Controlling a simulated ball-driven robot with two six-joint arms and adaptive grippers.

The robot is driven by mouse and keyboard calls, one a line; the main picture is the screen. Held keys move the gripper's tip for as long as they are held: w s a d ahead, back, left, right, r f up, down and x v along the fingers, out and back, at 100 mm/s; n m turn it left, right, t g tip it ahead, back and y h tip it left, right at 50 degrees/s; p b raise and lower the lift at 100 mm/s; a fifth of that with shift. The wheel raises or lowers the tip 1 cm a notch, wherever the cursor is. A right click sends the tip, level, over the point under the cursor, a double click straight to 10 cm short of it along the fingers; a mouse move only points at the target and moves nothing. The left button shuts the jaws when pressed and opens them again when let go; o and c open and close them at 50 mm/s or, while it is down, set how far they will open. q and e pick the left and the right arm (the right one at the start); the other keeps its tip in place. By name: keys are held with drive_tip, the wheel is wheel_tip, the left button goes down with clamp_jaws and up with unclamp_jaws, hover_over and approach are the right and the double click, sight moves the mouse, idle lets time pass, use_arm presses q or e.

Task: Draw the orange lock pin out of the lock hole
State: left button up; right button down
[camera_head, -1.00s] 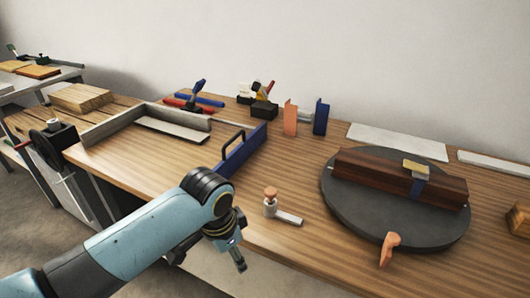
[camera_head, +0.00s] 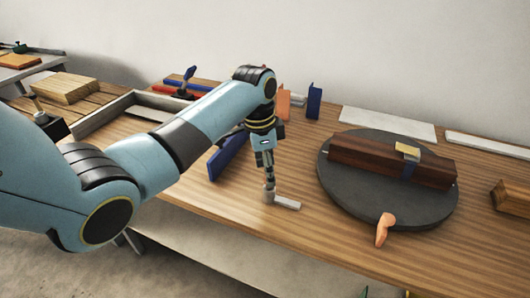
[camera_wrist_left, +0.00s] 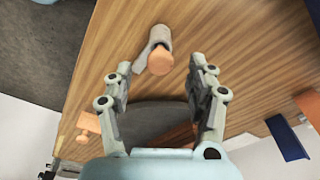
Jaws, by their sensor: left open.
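The orange lock pin (camera_wrist_left: 159,63) shows as a round orange knob on a pale grey post in the left wrist view. A short grey metal bar (camera_head: 287,202) extends from the post's foot on the bench. My left gripper (camera_head: 268,186) points down over the post in the head view and hides the knob there. In the left wrist view my left gripper (camera_wrist_left: 157,75) is open, with the orange knob between and just beyond its two fingers. No contact with the knob can be made out. My right gripper is not in view.
A dark round turntable (camera_head: 340,190) carries a dark wooden beam (camera_head: 375,160) to the right. An orange handle (camera_head: 384,228) sticks out at its front edge. Bare bench lies right behind the post.

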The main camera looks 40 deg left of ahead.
use_arm(q)
drive_tip(key=shift+w+d+f, duration=0.15)
drive_tip(key=shift+f, duration=1.95)
drive_tip(key=shift+c, duration=0.4)
clamp_jaws()
